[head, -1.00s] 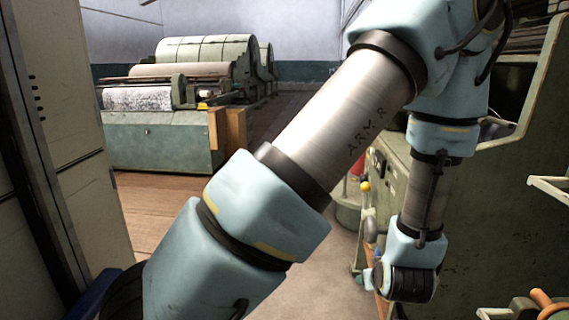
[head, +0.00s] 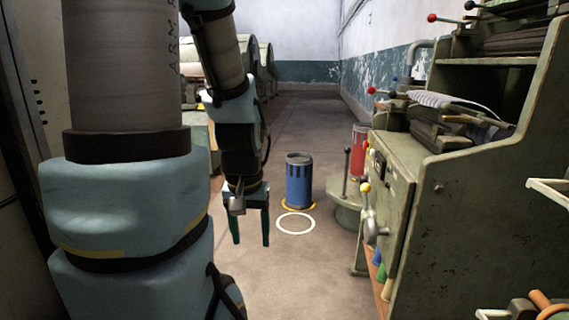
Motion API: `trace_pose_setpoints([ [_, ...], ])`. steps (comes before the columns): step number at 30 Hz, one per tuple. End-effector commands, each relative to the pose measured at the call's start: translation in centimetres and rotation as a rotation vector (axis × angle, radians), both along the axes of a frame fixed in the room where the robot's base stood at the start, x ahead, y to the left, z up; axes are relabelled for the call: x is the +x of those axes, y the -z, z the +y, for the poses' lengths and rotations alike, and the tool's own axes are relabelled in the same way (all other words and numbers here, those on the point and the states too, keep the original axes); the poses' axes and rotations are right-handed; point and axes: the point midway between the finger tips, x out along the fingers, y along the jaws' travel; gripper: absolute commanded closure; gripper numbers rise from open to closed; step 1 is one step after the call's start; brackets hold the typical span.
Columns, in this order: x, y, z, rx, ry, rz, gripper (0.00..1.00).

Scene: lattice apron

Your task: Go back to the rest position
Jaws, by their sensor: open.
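My gripper (head: 250,240) shows in the head view, left of the middle. It points down with its two dark teal fingers apart, open and with nothing between them. My arm comes up from the lower left and folds down to it. A blue cylinder (head: 299,182) with a dark top stands upright on a yellow ring on the floor, to the right of my gripper and apart from it in the picture. A white ring (head: 296,223) lies on the floor in front of the cylinder.
A green machine (head: 446,190) with levers and knobs fills the right side. A red cylinder (head: 358,150) stands beside it, partly hidden. A pale cabinet (head: 22,120) stands at the left edge. The floor (head: 308,115) is clear down the aisle behind the blue cylinder.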

Motion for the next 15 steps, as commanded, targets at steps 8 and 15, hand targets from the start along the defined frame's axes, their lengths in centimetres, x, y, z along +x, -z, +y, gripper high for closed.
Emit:
trace_pose_setpoints([
  [8, 0.1, -5.9, -0.3, -0.003, 0.003, -0.001, 0.36],
  [15, 0.1, -12.7, -0.3, -0.003, 0.003, -0.001, 0.36],
])
